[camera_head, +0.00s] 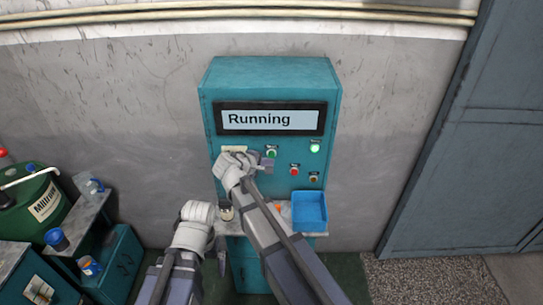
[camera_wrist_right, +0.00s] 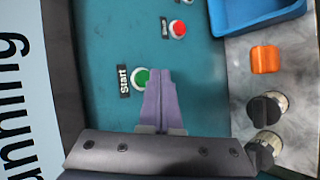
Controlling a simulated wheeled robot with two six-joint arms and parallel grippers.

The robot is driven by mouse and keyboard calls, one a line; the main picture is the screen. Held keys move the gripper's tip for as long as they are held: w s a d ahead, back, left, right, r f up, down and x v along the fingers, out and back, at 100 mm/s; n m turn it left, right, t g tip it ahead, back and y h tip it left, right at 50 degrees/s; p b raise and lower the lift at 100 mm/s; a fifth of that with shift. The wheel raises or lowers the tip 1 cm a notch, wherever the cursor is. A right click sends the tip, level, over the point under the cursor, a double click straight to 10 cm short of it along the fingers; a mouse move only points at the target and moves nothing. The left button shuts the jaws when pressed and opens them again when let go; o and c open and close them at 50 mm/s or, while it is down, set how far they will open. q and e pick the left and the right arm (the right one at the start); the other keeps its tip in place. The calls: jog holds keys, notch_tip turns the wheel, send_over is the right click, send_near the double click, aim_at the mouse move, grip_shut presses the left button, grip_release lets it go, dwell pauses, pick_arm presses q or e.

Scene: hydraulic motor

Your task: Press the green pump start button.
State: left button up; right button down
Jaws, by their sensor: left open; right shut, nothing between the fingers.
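The green start button (camera_head: 271,153) is on the front of the teal control box, below the display. In the right wrist view the green button (camera_wrist_right: 141,77), labelled "Start", is partly covered by my right fingers. My right gripper (camera_head: 268,163) is shut and empty, its tips over the button's edge. I cannot tell whether the tips touch it or whether it is pushed in. The display (camera_head: 270,119) reads "Running", and a green lamp (camera_head: 315,147) glows at the upper right. My left gripper (camera_head: 221,258) is open and empty, low in front of the cabinet.
A red button (camera_head: 294,170) and a dark knob (camera_head: 314,179) are right of the green button. A blue bin (camera_head: 310,211) stands on the shelf below, near an orange part (camera_wrist_right: 264,59) and dark-capped parts (camera_wrist_right: 267,109). A green drum (camera_head: 42,207) stands at the left.

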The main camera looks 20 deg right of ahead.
jog(key=s, duration=0.2)
jog(key=s+a, duration=0.1)
jog(key=s, duration=0.1)
jog(key=shift+s+a, duration=0.15)
jog(key=shift+s, duration=0.1)
dwell(0.5)
jog(key=s+a+f+m+g+y+b, duration=0.2)
jog(key=s+a+f+b, duration=0.3)
jog(key=s+f, duration=0.5)
jog(key=s+a+f+m+g+y+b, duration=0.3)
jog(key=s+a+f+g+y+b, duration=0.2)
jog(key=s+f, duration=0.5)
jog(key=shift+s+a+f+g+y, duration=0.3)
jog(key=shift+s+a, duration=0.55)
jog(key=shift+s, duration=0.35)
